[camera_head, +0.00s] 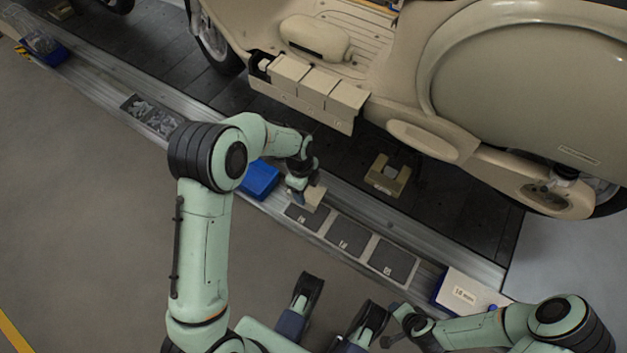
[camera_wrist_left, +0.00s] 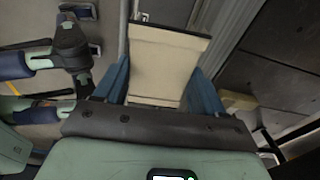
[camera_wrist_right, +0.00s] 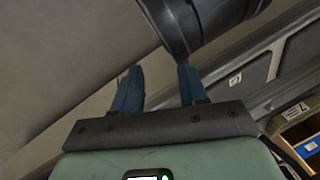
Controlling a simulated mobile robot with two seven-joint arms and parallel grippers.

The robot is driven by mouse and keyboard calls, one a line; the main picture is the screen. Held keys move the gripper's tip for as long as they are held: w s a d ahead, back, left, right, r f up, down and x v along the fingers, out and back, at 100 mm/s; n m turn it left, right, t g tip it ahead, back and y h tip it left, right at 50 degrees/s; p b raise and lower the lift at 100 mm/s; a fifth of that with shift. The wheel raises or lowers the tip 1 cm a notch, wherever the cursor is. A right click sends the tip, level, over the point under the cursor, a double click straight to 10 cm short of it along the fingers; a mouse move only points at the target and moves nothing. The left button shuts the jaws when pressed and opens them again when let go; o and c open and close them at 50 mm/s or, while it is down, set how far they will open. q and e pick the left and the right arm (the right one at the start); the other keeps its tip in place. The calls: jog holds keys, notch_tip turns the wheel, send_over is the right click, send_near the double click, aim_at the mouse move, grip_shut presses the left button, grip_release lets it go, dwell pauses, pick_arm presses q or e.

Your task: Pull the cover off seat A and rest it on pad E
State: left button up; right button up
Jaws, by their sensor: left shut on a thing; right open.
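My left gripper (camera_head: 303,188) is shut on a beige block-shaped cover (camera_head: 314,197) at the upper end of the row of dark pads. In the left wrist view the cover (camera_wrist_left: 163,65) sits between the two blue fingers. The leftmost dark pad, which I take as pad E (camera_head: 307,219), lies beside and partly below it; its letter is too small to read, and I cannot tell whether the cover touches it. Seat A (camera_head: 261,65) seems to be the dark uncovered place left of the beige covers (camera_head: 318,85) on the vehicle. My right gripper (camera_wrist_right: 158,85) is open and empty.
Two more dark pads (camera_head: 347,237) continue along the metal rail. A blue bin (camera_head: 260,181) stands on the rail left of my left gripper. A beige block (camera_head: 385,180) sits on the dark conveyor slats. A labelled box (camera_head: 463,293) stands at the rail's lower right end.

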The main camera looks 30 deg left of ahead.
pick_arm(q)
jog(key=shift+f+m, duration=0.3)
jog(key=shift+f, duration=0.25)
jog(key=shift+f+b, duration=0.9)
jog(key=shift+f, duration=0.3)
notch_tip(320, 180, down, 2)
jog(key=shift+f+b, duration=0.1)
jog(key=shift+b, duration=0.55)
jog(key=shift+f+b, duration=0.4)
jog(key=shift+f, duration=0.2)
pick_arm(e)
jog(key=s+d+f+g, duration=0.1)
jog(key=s+f+g, duration=0.1)
jog(key=s+f, duration=0.3)
jog(key=shift+d+f+m, duration=0.3)
jog(key=shift+f, duration=0.55)
pick_arm(q)
jog(key=shift+f, duration=0.15)
pick_arm(e)
jog(key=shift+s+f, duration=0.15)
jog(key=shift+s, duration=0.05)
pick_arm(q)
jog(key=shift+f+b, duration=0.65)
jog(key=shift+f, duration=0.1)
pick_arm(e)
jog(key=shift+s+d+f+g, duration=0.15)
jog(key=shift+s+f+g, duration=0.45)
jog(key=shift+s, duration=0.45)
jog(key=shift+f, duration=0.1)
